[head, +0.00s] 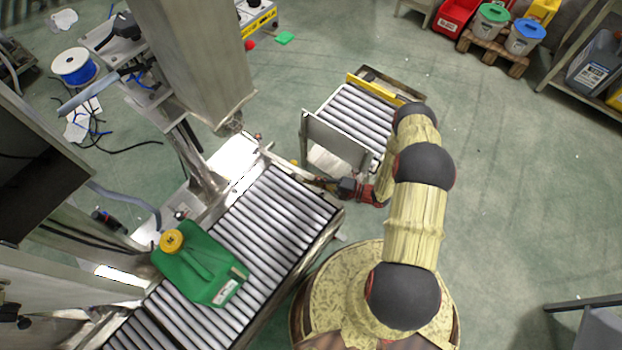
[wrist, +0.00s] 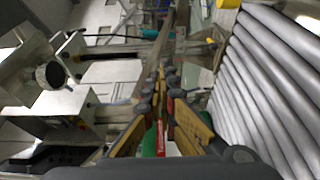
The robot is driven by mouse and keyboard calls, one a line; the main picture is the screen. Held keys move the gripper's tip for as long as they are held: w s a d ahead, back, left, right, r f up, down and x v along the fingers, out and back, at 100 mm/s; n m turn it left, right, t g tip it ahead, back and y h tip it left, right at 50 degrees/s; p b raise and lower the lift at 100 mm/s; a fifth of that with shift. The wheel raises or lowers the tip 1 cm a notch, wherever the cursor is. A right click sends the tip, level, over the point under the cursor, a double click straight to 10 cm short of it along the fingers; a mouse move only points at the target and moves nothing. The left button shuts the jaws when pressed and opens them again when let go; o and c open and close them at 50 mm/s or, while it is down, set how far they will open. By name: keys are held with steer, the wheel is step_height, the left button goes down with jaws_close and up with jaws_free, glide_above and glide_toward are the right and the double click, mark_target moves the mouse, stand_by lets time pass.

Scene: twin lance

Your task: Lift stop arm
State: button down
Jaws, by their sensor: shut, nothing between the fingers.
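A thin metal bar, which looks like the stop arm (head: 287,167), runs across the far end of the near roller conveyor (head: 262,215). It also shows in the wrist view as a long bar (wrist: 158,62) running away beyond my fingertips. My gripper (head: 319,182) is at the right end of this bar in the head view. In the wrist view my gripper's fingers (wrist: 166,78) are closed together, with nothing seen between them. The tips are close to the bar; I cannot tell whether they touch it. A green canister (head: 203,268) with a yellow cap lies on the near conveyor.
A second roller conveyor (head: 358,115) with an upright metal plate (head: 334,142) stands beyond a gap. A thick metal column (head: 195,60) rises left of my gripper. Bins (head: 490,22) and a shelf (head: 590,50) stand far right. The floor at right is mostly clear.

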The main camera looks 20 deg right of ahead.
mark_target(308, 173)
steer(key=shift+w+a+r+p, duration=0.2)
steer(key=shift+r+p, duration=0.3)
steer(key=shift+r, duration=0.4)
steer(key=shift+w+a+r+p, duration=0.15)
steer(key=shift+r+p, duration=0.4)
steer(key=shift+r, duration=0.3)
steer(key=shift+w+a+r+p, duration=0.1)
steer(key=shift+w+r+p, duration=0.1)
steer(key=shift+r+p, duration=0.5)
steer(key=shift+r, duration=0.2)
steer(key=shift+w+a+r+p, duration=0.15)
steer(key=shift+w+r+p, duration=0.1)
steer(key=shift+r, duration=0.4)
steer(key=shift+w+a+r+p, duration=0.15)
steer(key=shift+w+r+p, duration=0.15)
steer(key=shift+r, duration=0.35)
steer(key=shift+w+a+r+p, duration=0.15)
steer(key=shift+w+r+p, duration=0.1)
steer(key=shift+r, duration=0.4)
steer(key=shift+w+a+r, duration=0.2)
steer(key=shift+w+r, duration=0.05)
steer(key=shift+r, duration=0.25)
